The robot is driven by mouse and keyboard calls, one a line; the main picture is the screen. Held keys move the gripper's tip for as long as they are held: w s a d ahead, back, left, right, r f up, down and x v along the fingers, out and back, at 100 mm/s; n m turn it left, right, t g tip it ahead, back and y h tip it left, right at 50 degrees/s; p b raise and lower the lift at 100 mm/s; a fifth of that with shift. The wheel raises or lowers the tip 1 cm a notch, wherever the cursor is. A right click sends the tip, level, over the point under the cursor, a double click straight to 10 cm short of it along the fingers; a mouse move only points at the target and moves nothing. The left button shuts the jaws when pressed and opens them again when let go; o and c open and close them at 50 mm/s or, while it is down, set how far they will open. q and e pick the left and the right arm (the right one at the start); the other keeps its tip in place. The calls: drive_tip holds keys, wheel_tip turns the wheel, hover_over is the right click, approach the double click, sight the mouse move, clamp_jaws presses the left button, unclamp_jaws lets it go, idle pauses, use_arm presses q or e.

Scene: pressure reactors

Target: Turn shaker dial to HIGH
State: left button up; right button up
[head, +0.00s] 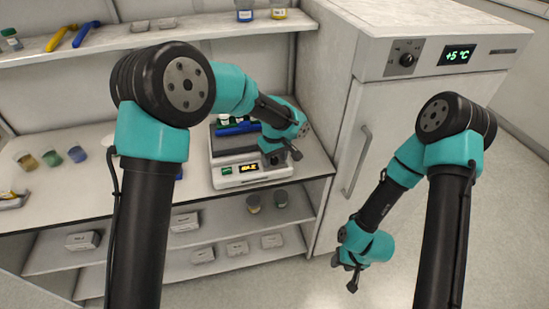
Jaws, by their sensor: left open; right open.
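The shaker (220,183) is a white box with a dark top on the counter, in the middle of the head view. Its front panel has a green part (226,171) and a small amber-lit display (248,168) that I cannot read surely. My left gripper (294,156) is open at the panel's right end, and my wrist covers that part. The shaker dial cannot be made out; I cannot tell its setting or whether the gripper touches it. My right gripper (347,282) is open and empty, low in front of the fridge, over the floor.
A white fridge (390,150) with its own dark dial (404,58) and a +5 °C display (457,55) stands right of the counter. Coloured cups (52,158) sit at the counter's left. Shelves with small boxes (184,222) are below. Floor at right is free.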

use_arm(q)
drive_tip(key=shift+f, duration=0.1)
drive_tip(key=shift+c, duration=0.5)
drive_tip(key=c, duration=0.8)
drive_tip(key=shift+m, duration=0.4)
drive_tip(key=m, duration=0.9)
drive_tip(key=shift+a+m, duration=0.1)
drive_tip(key=shift+m, duration=0.2)
